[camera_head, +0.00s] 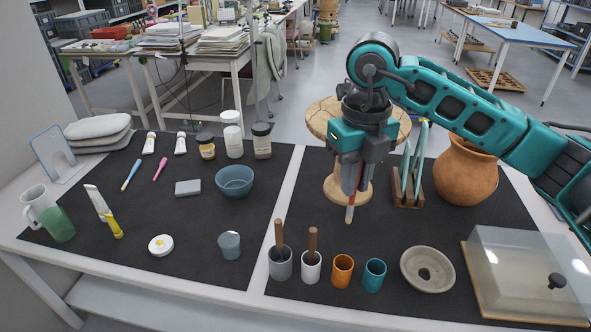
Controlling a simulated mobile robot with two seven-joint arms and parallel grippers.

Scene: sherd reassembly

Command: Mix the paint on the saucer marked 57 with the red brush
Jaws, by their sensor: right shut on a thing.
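My right gripper (352,185) is shut on the red brush (350,206), a thin upright stick with a red part just below the fingers and a pale tip pointing down. It is over the right dark mat, behind the row of cups. A small round white dish (160,245) with a yellow spot lies on the left mat, well to the left of the brush; it may be the saucer. No number 57 is legible on it. My left gripper is not in view.
Several cups, including an orange one (342,271) and a teal one (374,275), stand in front of the brush. A grey dish with a dark centre (427,269), a clear-lidded box (530,275), a clay pot (465,172) and a rack (408,192) stand right. A blue bowl (234,181) sits left.

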